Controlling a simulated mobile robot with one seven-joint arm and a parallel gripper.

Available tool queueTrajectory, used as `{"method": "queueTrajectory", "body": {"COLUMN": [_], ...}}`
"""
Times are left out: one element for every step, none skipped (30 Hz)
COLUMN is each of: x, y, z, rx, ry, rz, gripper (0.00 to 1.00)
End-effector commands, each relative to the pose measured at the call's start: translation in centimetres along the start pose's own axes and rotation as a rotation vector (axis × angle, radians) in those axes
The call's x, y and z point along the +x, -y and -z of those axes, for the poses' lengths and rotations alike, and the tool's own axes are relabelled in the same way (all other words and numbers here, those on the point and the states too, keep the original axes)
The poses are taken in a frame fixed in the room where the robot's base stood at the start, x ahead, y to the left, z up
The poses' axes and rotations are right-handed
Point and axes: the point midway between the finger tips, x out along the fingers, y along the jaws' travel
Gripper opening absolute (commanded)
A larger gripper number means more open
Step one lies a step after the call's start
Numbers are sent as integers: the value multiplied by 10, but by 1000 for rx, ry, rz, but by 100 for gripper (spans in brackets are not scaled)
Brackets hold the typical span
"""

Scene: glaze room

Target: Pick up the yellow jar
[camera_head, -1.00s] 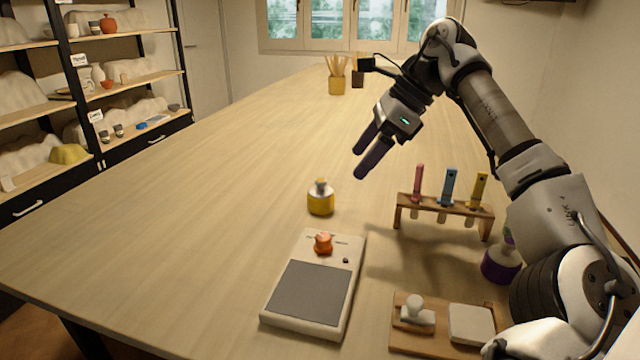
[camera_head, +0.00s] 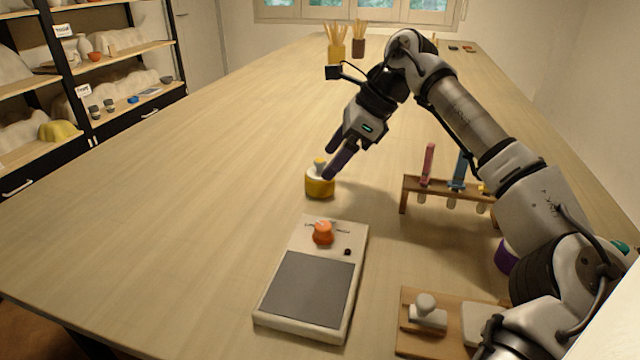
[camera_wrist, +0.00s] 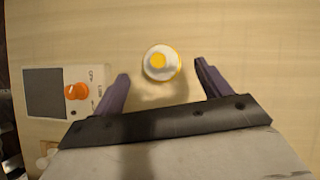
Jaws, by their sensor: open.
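The yellow jar (camera_head: 320,187) has a yellow body, a white shoulder and a yellow knob on top. It stands upright on the wooden table, just behind the scale-like device. In the wrist view the jar (camera_wrist: 161,63) is seen from above, lying ahead of and between the two fingers. My gripper (camera_head: 337,157) is open and empty, tilted down above the jar, and its finger partly overlaps the jar in the head view. In the wrist view my gripper (camera_wrist: 160,78) has dark purple fingers spread wide, with no contact with the jar visible.
A white device (camera_head: 340,310) with a grey plate and orange knob is in front of the jar. A wooden rack (camera_head: 415,186) with coloured clips stands to the right. A wooden board (camera_head: 417,343) lies front right. The table left of the jar is clear.

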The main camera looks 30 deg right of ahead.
Motion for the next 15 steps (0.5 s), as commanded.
{"method": "queueTrajectory", "body": {"x": [4,7,13,17,22,29,33,38,42,45,48,50,51,52,52], "y": [0,0,0,0,0,0,0,0,0,0,0,0,0,0,0], "z": [0,0,0,0,0,0,0,0,0,0,0,0,0,0,0], "rx": [0,0,0,1,0,0,0,0,-1,0,0,-1,-1,-1,-1], "ry": [-1,-1,-1,-1,-1,-1,-1,0,-1,-1,-1,0,0,0,0], "rz": [-2,-3,-3,-3,-4,-4,-4,-3,-3,-3,-2,-2,-1,-1,-1], "gripper": [76,76,76,76,76,76,76,76,76,76,76,76,76,76,76]}}
